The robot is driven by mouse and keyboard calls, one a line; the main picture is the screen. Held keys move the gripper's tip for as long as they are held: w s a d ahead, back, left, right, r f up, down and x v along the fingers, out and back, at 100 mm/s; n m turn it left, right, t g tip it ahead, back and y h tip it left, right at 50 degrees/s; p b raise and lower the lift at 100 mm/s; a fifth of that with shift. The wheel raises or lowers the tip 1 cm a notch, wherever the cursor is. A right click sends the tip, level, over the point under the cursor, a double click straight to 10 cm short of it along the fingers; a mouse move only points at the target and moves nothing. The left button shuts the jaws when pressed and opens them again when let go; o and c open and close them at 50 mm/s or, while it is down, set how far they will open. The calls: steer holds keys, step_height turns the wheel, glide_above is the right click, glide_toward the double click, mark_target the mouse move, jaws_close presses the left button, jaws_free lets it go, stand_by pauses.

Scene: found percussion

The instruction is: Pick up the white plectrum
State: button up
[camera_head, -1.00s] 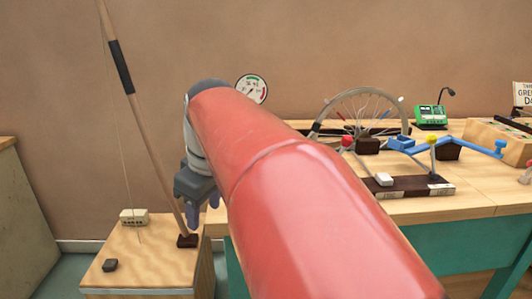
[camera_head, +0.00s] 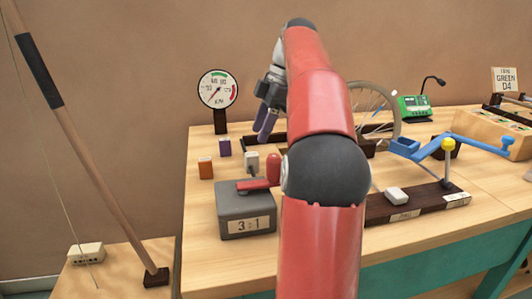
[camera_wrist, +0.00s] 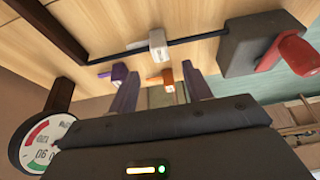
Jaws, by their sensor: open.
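A small white block (camera_head: 251,162), which looks like the white plectrum, stands on the wooden bench beside a grey box. It also shows in the wrist view (camera_wrist: 157,42), beyond my fingertips, against a thin dark strip. My gripper (camera_head: 262,134) hangs above the bench, fingers pointing down, open and empty. In the wrist view my gripper (camera_wrist: 160,88) has its two fingers apart, with nothing clearly held between them. The white block is apart from the fingers.
An orange block (camera_head: 205,168) and a purple block (camera_head: 225,147) stand near the white one. The grey box (camera_head: 246,210) with a red lever is in front. A dial gauge (camera_head: 219,88) stands behind. A blue crank (camera_head: 440,148) is at right. Bare bench lies front left.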

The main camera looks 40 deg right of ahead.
mark_target(252, 154)
steer(key=b+x, duration=0.2)
steer(key=x, duration=0.5)
steer(key=shift+f+b, duration=0.3)
steer(key=shift+f, duration=0.05)
steer(key=c, duration=1.1)
steer(key=shift+o, duration=0.2)
